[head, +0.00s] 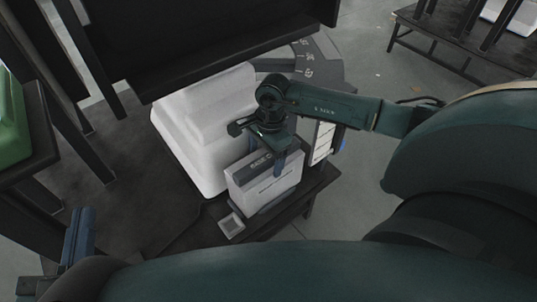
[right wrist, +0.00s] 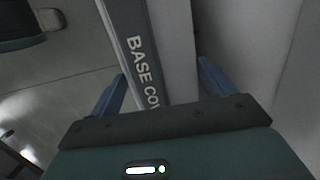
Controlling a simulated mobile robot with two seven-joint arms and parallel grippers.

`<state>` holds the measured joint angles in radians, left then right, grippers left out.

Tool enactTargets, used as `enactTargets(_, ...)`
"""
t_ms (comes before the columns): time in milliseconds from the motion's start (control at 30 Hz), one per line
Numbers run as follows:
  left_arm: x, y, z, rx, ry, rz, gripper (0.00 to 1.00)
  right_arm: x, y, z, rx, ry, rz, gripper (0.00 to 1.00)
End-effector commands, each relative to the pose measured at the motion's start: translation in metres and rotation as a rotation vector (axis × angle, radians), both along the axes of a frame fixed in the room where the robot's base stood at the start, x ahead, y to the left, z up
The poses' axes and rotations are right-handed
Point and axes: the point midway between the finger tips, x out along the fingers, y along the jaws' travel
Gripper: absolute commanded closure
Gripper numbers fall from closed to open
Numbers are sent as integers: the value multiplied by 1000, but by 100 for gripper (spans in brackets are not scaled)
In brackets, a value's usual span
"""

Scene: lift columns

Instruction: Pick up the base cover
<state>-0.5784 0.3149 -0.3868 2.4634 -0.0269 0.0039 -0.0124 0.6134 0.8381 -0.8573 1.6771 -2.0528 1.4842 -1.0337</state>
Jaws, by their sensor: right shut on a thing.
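In the right wrist view the lettered base cover (right wrist: 150,62) lies between the two blue fingers of the right gripper (right wrist: 163,72). My left gripper (head: 78,236) is at the lower left, away from the box; its jaw opening is unclear.
A large white moulded piece (head: 200,130) stands just behind the box. A small light square tray (head: 231,224) lies at the table corner. A dark panel (head: 200,40) hangs above. A green object (head: 10,115) rests on a stand at left. Open floor shows at right.

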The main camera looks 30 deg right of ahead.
Motion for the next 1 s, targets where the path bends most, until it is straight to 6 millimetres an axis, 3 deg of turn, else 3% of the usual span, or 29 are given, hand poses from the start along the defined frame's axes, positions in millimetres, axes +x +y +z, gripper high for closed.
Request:
enactTargets(233,1,0,7,-2,-1,7,100,1,0,15,-1,-4,1,46)
enactTargets(433,0,3,12,23,15,27,100,2,0,56,-1,-6,0,46)
enactTargets(633,-1,5,3,69,30,42,100,1,0,89,0,-4,1,46)
enactTargets(1000,-2,7,-2,87,37,49,100,0,0,105,0,-2,0,46)
